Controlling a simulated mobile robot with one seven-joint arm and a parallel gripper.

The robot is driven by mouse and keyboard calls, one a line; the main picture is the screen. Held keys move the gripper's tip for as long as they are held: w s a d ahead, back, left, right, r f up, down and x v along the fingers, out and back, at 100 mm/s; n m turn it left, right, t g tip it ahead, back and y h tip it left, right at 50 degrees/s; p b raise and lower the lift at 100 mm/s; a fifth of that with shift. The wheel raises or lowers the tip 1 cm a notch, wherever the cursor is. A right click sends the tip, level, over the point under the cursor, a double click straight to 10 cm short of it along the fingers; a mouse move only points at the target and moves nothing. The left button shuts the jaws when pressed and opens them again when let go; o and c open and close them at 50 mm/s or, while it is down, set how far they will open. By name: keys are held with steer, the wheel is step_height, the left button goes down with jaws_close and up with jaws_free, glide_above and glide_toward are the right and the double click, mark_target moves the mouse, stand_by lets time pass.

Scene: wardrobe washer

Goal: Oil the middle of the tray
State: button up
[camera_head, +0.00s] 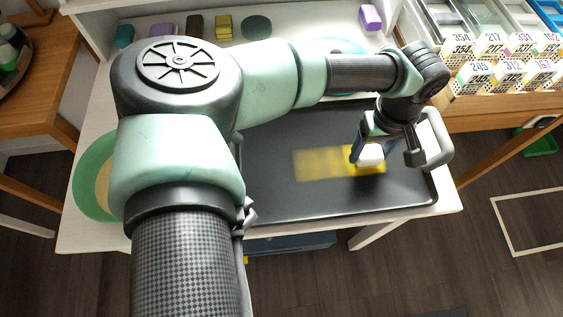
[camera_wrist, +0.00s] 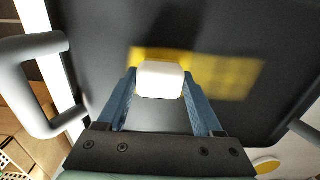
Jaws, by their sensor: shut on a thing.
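The black tray (camera_head: 270,200) lies on the white table and has a raised grey handle (camera_head: 436,138) at its right end. A yellow oil-like patch (camera_head: 318,164) stretches across the tray's middle and right part; it also shows in the wrist view (camera_wrist: 225,76). My gripper (camera_head: 369,150) is low over the tray's right part, shut on a small white block (camera_wrist: 160,80), perhaps a sponge or brush. The block is at the right end of the yellow patch. Whether it touches the tray is hard to tell. My arm hides the tray's left end.
Several small coloured blocks, including a yellow one (camera_head: 223,27) and a purple one (camera_head: 370,17), sit along the table's back. A green round plate (camera_head: 88,178) is at the left. Numbered bins (camera_head: 500,60) stand at the right.

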steer(key=shift+s+a, duration=0.1)
steer(key=shift+a, duration=0.75)
steer(key=shift+s+a+p, duration=0.1)
steer(key=shift+a+p, duration=0.5)
steer(key=shift+a, duration=2.1)
steer(key=shift+s+a+p, duration=0.15)
steer(key=shift+a+p, duration=0.15)
steer(key=shift+a, duration=2.4)
steer(key=shift+a, duration=0.1)
steer(key=a, duration=0.5)
steer(key=shift+s+a, duration=0.1)
